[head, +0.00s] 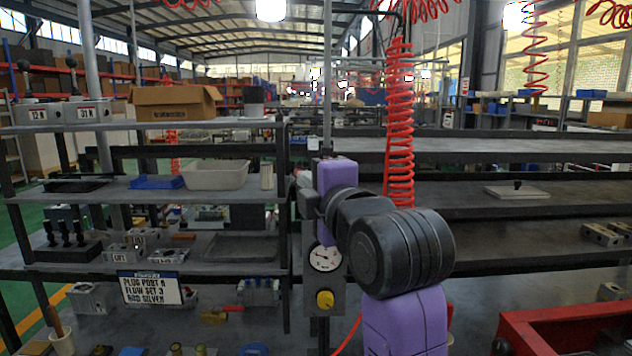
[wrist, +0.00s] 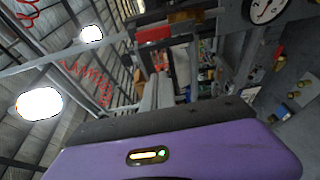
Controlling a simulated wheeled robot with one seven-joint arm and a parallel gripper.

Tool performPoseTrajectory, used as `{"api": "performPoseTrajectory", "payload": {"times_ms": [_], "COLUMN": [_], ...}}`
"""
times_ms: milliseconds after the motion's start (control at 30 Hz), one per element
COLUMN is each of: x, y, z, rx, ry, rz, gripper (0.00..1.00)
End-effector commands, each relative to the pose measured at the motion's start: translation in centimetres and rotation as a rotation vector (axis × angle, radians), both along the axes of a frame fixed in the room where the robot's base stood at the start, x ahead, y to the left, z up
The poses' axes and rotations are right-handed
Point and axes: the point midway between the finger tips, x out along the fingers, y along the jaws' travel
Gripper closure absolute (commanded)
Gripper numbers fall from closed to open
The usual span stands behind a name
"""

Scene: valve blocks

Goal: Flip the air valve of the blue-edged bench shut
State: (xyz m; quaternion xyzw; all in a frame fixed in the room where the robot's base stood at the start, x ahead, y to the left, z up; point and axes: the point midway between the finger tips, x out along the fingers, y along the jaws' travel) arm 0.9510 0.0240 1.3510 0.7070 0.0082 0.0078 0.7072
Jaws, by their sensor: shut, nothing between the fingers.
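My gripper (head: 310,200) is in front of the upright post between two shelf benches in the head view, above the round gauge (head: 325,258). Its purple and black hand hides most of what is behind it, and its fingers are hard to make out. The purple hand body (wrist: 165,155) fills the bottom of the wrist view. A red piece (wrist: 153,34), probably the valve handle, shows beyond the hand in that view, apart from it. The gauge also shows there at the top right (wrist: 265,8). The handle is hidden in the head view. I cannot make out a blue bench edge.
A yellow knob (head: 325,300) sits below the gauge. The left bench carries a cardboard box (head: 174,102), a grey bin (head: 216,175) and a blue tray (head: 156,182). A coiled red hose (head: 399,120) hangs behind my arm. A red container (head: 565,325) stands at the lower right.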

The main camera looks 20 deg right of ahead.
Motion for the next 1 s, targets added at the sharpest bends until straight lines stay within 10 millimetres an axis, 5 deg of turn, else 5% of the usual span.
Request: {"api": "performPoseTrajectory", "payload": {"times_ms": [300,600,1000], "x": [5.9,4.5,4.4], "y": [-0.2,-3.4,-3.7], "z": [0.2,0.0,0.0], "rx": [0.002,0.001,0.000], "ry": [0.001,0.000,0.000], "rz": [-0.002,0.000,0.000], "gripper": [1.00,1.00,1.00]}}
